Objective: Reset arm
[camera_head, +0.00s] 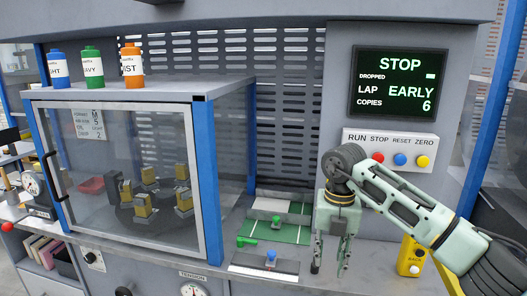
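My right arm comes in from the right, and its gripper (331,256) hangs pointing down at the right of the machine, in front of the grey panel. Its two fingers are apart, with nothing visible between them. My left gripper does not show. The screen (394,82) above reads STOP, DROPPED, LAP EARLY and COPIES 6. Below it, the button panel (350,138) carries red, blue and yellow buttons labelled RUN, STOP, RESET and ZERO; the arm is just below and in front of it.
Left of the gripper lie a green mat (285,229) and a plate with a blue knob (270,257). A glass-fronted cabinet (205,180) stands left, with blue, green and orange bottles (132,65) on top. A yellow box (409,257) sits right of the gripper.

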